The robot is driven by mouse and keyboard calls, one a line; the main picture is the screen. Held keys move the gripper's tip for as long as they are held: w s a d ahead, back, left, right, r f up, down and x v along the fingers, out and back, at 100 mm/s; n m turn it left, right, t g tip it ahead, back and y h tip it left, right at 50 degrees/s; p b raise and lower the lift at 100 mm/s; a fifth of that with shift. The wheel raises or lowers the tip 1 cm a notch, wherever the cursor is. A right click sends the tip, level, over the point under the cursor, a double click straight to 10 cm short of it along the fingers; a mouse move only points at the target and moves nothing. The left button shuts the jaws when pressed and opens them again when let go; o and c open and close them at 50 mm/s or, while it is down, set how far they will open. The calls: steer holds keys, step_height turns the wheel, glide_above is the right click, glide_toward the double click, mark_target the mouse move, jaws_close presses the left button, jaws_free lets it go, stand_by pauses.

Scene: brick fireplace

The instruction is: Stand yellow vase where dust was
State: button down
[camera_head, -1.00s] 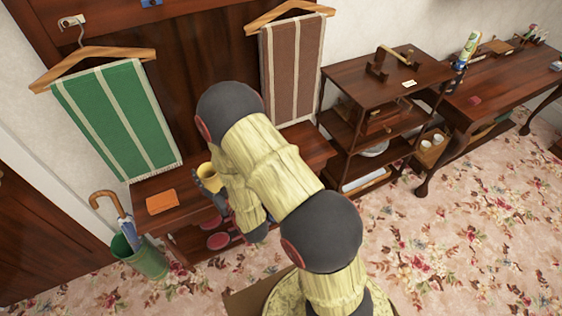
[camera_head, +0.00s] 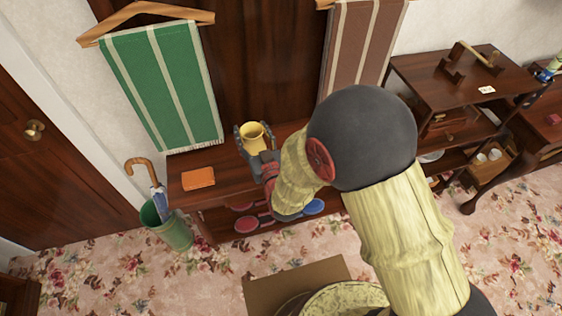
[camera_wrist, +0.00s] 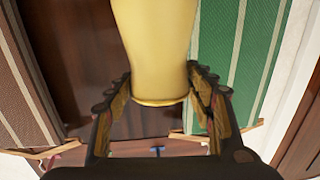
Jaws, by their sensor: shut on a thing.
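The yellow vase (camera_head: 252,137) is upright in my gripper (camera_head: 254,146), above the wooden bench (camera_head: 228,163) between the two hanging towels. In the wrist view the vase (camera_wrist: 155,50) fills the top middle, with a finger of my gripper (camera_wrist: 157,98) on each side of it. My gripper is shut on the vase. I cannot tell whether the vase's base touches the bench top. No dust is visible on the part of the bench top that shows; my arm hides some of its right side.
An orange folded cloth (camera_head: 198,178) lies on the bench's left end. A green striped towel (camera_head: 165,85) hangs behind it. A green umbrella stand (camera_head: 166,228) is left of the bench. A tiered shelf (camera_head: 440,75) stands to the right.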

steer(key=shift+s+a, duration=0.1)
steer(key=shift+a, duration=0.35)
steer(key=w+d+f+b, duration=0.5)
steer(key=w+d+f, duration=0.4)
steer(key=f, duration=0.3)
steer(key=shift+w+d+f, duration=0.15)
steer(key=shift+w+f, duration=0.15)
steer(key=shift+w, duration=0.15)
steer(key=shift+f+b, duration=0.1)
steer(key=shift+b, duration=0.25)
steer(key=shift+f, duration=0.15)
steer(key=c, duration=0.7)
jaws_free()
steer(key=shift+c, duration=0.2)
